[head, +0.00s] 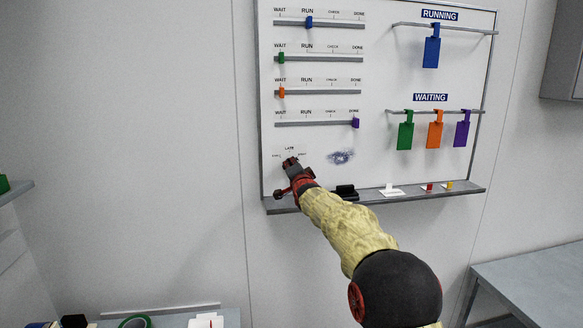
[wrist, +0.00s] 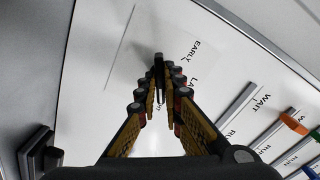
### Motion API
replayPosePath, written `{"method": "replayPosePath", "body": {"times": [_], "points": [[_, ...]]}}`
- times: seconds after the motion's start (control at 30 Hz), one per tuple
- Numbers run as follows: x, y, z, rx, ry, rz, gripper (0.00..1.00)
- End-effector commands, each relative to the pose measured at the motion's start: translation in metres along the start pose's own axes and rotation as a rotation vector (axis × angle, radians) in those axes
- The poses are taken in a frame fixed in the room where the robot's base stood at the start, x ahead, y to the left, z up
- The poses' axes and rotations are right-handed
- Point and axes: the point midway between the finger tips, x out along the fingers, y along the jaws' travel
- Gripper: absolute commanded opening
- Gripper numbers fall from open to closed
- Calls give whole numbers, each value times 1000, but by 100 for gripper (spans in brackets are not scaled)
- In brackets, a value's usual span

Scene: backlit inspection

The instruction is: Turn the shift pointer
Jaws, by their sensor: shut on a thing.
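The shift dial is at the lower left of the whiteboard (head: 375,75), with LATE above it and smaller words to each side. My gripper (head: 290,162) is at the dial and covers most of it. In the wrist view my gripper (wrist: 160,92) is shut on the dark shift pointer (wrist: 158,66), a thin piece between the two fingertips. The word EARLY shows beside it, and LATE is partly hidden by the fingers. I cannot tell which word the pointer points to.
Four slider rails with coloured sliders run above the dial. A ledge (head: 470,188) below holds a black eraser (head: 346,191) and small items. Coloured tags hang at right under RUNNING and WAITING.

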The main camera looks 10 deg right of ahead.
Motion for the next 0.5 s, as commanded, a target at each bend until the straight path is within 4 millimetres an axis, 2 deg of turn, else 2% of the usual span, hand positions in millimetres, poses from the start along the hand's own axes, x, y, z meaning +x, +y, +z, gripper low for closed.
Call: {"method": "replayPosePath", "body": {"times": [0.1, 0.13, 0.43, 0.5], "points": [[0, 3, 1, 1, -2, 4, 0], [0, 3, 1, 1, -2, 4, 9], [0, 1, 1, 0, -1, 2, 26], [0, 1, 0, 0, -1, 1, 26]]}}
